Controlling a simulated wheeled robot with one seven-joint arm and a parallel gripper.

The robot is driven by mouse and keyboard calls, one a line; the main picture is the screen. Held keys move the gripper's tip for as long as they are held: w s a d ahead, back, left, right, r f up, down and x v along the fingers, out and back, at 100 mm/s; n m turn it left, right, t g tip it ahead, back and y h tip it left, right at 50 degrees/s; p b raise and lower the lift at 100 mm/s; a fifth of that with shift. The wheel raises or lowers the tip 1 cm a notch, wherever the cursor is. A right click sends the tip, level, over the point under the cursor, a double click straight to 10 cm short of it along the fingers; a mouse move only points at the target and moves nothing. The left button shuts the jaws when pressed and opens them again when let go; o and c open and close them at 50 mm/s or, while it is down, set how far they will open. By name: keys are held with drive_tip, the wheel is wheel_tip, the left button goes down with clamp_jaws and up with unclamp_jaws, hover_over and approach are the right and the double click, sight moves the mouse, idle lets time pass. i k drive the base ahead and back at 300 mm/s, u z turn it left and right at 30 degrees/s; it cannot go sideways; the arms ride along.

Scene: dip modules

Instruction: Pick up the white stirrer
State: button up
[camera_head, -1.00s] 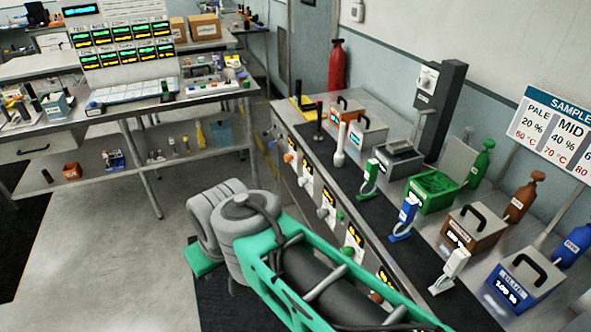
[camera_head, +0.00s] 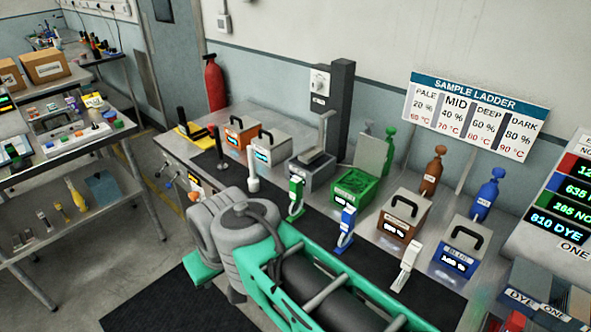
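A white upright handled tool (camera_head: 405,266) stands on the black mat at the front right of the bench, matching a blue one (camera_head: 346,230) and a green one (camera_head: 296,197) in the same row. A slim white rod-like tool (camera_head: 254,170) stands farther back on the mat. I cannot tell for certain which of the two white ones is the stirrer. My folded arm fills the lower middle and stands in front of the bench's near side. My gripper is not in view.
Shelving (camera_head: 75,195) stands left; open floor lies between.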

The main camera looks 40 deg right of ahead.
sight(254, 183)
drive_tip(key=z, duration=0.45)
drive_tip(key=i, duration=0.8)
drive_tip(key=u, duration=0.55)
drive_tip(key=i, duration=0.85)
drive_tip(key=u, duration=0.9)
